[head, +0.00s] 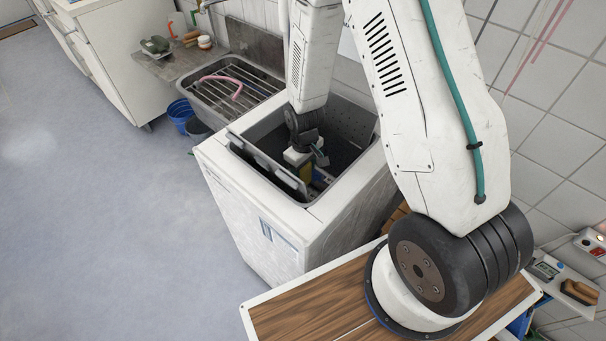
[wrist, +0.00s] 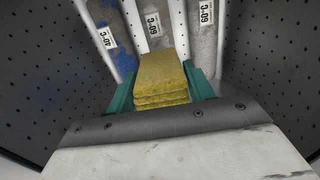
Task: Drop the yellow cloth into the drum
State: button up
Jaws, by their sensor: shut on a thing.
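The yellow cloth (wrist: 160,78) is a folded, layered stack in the wrist view. My gripper (wrist: 161,90) is shut on it, with a green finger on each side. In the head view my gripper (head: 305,160) reaches down inside the open top of the white washing machine (head: 240,205). A small part of the yellow cloth (head: 304,172) shows there below my wrist. The dark perforated drum wall (wrist: 275,60) surrounds the gripper in the wrist view. I cannot tell whether the cloth touches anything below it.
Grey and blue textiles with 40°C and 60°C labels (wrist: 109,38) lie beyond the cloth, between pale bars. A sink (head: 225,90) with a rack and pink hose stands behind the machine. Blue buckets (head: 181,114) stand on the floor. The floor at left is clear.

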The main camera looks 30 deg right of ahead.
jog(key=shift+f, duration=1.05)
jog(key=shift+f, duration=0.35)
jog(key=o, duration=1)
jog(key=shift+o, duration=0.2)
jog(key=shift+r, duration=0.1)
notch_tip(320, 180, up, 13)
jog(key=shift+f, duration=0.2)
